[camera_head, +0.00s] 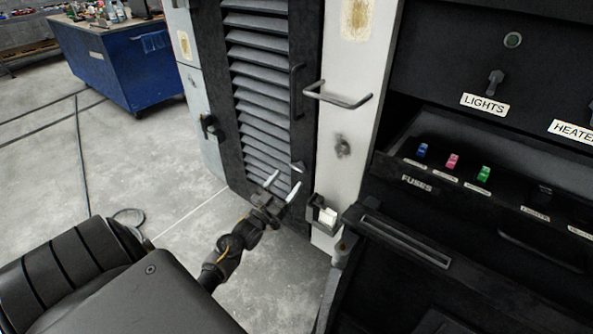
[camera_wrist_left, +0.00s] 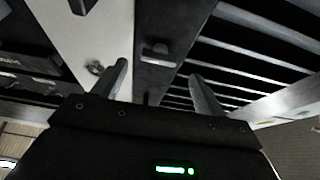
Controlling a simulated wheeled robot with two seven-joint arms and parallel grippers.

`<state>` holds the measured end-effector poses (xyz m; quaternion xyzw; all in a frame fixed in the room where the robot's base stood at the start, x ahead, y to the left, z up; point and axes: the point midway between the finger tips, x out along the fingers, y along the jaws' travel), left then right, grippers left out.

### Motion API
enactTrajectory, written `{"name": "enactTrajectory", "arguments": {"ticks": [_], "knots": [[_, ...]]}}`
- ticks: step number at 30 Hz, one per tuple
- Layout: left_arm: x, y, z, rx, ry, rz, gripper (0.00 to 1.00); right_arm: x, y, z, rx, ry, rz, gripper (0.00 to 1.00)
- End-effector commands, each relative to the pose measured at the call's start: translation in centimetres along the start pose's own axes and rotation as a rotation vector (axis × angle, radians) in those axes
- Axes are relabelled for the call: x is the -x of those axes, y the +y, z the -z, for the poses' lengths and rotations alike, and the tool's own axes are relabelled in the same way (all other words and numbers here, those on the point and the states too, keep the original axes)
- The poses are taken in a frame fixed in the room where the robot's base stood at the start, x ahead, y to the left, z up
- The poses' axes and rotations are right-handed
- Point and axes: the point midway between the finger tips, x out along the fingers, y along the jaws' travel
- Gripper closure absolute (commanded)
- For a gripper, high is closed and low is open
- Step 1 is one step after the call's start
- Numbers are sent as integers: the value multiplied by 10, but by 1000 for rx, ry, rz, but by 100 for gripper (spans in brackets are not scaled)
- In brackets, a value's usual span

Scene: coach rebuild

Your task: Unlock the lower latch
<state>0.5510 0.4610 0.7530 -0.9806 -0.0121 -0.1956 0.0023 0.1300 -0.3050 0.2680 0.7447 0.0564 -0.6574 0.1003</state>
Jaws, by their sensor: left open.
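A small dark latch block with a pale face (camera_wrist_left: 155,52) sits on the dark door frame between the louvres and the white panel. It also shows in the head view as a small pale piece (camera_head: 298,166). My left gripper (camera_head: 283,185) is open and empty, just below and in front of this latch. In the left wrist view the latch lies beyond and between the two fingertips (camera_wrist_left: 158,72), apart from them. My right gripper is out of view.
The louvred door (camera_head: 262,80) has a dark upright handle (camera_head: 296,92). The white panel (camera_head: 345,100) carries a bar handle (camera_head: 338,98), a knob (camera_head: 343,147) and a black bracket (camera_head: 322,214). A fuse console (camera_head: 440,190) stands at right. Open floor lies left, before a blue bench (camera_head: 125,70).

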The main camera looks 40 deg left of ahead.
Motion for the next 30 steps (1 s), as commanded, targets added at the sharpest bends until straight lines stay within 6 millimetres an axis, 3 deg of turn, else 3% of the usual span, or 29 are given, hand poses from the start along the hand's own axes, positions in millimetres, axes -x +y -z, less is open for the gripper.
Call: {"name": "enactTrajectory", "arguments": {"ticks": [3,9,21,30], "knots": [[-23,0,1,1,1,-1,28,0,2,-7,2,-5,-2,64],[-47,1,0,1,0,-2,28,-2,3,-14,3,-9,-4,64],[-55,2,-1,1,-2,-3,28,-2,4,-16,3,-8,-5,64],[-55,2,-1,1,-2,-3,66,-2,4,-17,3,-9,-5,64]]}}
